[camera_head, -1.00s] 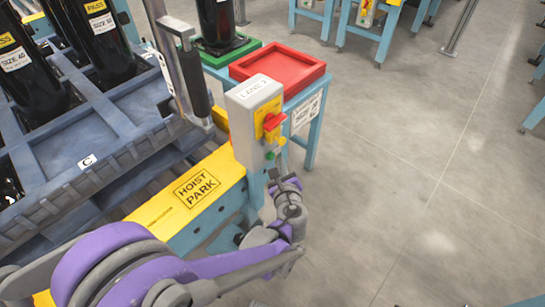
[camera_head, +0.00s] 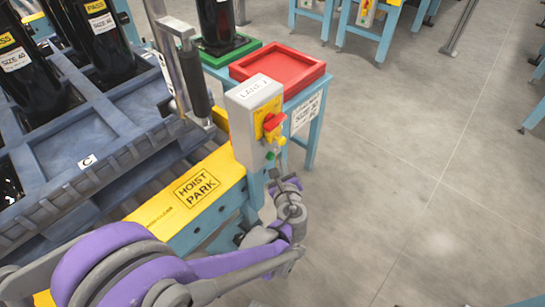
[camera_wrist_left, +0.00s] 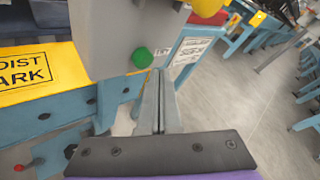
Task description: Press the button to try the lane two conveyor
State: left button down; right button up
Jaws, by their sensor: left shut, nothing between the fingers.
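A grey control box labelled LANE 2 (camera_head: 244,126) stands on a post at the end of the yellow HOIST PARK beam. Its right side carries a red switch on a yellow plate (camera_head: 273,124) and, low down, a small green button (camera_head: 270,155). In the left wrist view the green button (camera_wrist_left: 142,57) is round and sits near the box's lower edge. My left gripper (camera_head: 276,174) is shut and empty, just below the button. In the wrist view its fingertips (camera_wrist_left: 157,72) appear just right of and below the button; contact cannot be told. My right gripper is out of view.
The yellow HOIST PARK beam (camera_head: 160,210) runs left of the box. A blue pallet (camera_head: 88,135) with black cylinders stands at left. A red tray (camera_head: 291,70) and a green tray (camera_head: 232,50) sit behind the box. Open floor lies to the right.

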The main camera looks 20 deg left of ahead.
pick_arm(q)
jog(key=shift+a, duration=0.2)
dwell(0.6)
jog(key=shift+w+a, duration=0.15)
jog(key=shift+a, duration=0.05)
jog(key=shift+w+a, duration=0.15)
jog(key=shift+a, duration=0.35)
dwell(1.0)
jog(key=shift+d, duration=0.1)
jog(key=shift+s+d, duration=0.35)
jog(key=shift+d, duration=0.4)
jog(key=shift+d, duration=0.1)
jog(key=shift+s+d, duration=0.3)
jog(key=shift+d, duration=0.45)
jog(key=shift+s+d, duration=0.25)
jog(key=shift+d, duration=0.55)
jog(key=shift+s+d, duration=0.3)
jog(key=shift+d, duration=0.45)
